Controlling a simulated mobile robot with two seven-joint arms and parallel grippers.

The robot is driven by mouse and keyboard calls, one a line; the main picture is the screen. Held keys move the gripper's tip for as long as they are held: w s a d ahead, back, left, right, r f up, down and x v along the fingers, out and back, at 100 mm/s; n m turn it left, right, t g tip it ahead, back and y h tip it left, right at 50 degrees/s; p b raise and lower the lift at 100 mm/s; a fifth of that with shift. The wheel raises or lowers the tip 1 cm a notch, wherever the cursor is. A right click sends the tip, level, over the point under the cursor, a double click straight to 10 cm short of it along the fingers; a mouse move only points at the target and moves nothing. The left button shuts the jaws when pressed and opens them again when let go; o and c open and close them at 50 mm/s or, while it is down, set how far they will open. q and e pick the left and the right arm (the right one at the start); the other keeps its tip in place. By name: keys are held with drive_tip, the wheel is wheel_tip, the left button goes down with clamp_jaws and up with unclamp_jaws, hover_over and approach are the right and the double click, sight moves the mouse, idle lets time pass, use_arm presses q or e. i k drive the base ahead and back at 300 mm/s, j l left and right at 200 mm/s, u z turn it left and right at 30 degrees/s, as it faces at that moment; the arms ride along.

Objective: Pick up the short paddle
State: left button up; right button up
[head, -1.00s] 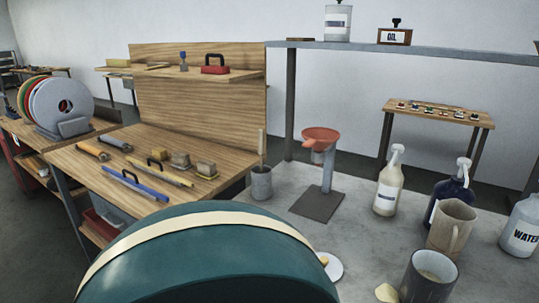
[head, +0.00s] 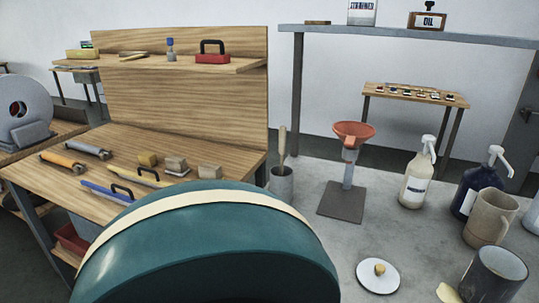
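A pale wooden handle (head: 282,145) stands upright out of a grey cup (head: 281,186) on the grey worktop. It may be the short paddle, but its lower part is hidden in the cup, so I cannot tell. No other paddle is clearly seen. Neither of my grippers is in view.
A red funnel on a stand (head: 352,145), a lidded white dish (head: 378,276), pump bottles (head: 417,178), a beige mug (head: 489,216) and a dark mug (head: 496,275) stand on the worktop. Tools lie on the wooden bench (head: 130,140). A large teal rounded form (head: 205,250) blocks the bottom centre.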

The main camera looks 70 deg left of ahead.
sight(282, 129)
drive_tip(key=k+j, duration=0.3)
drive_tip(key=j, duration=0.15)
drive_tip(key=k+j, duration=0.35)
drive_tip(key=i+j+z, duration=0.05)
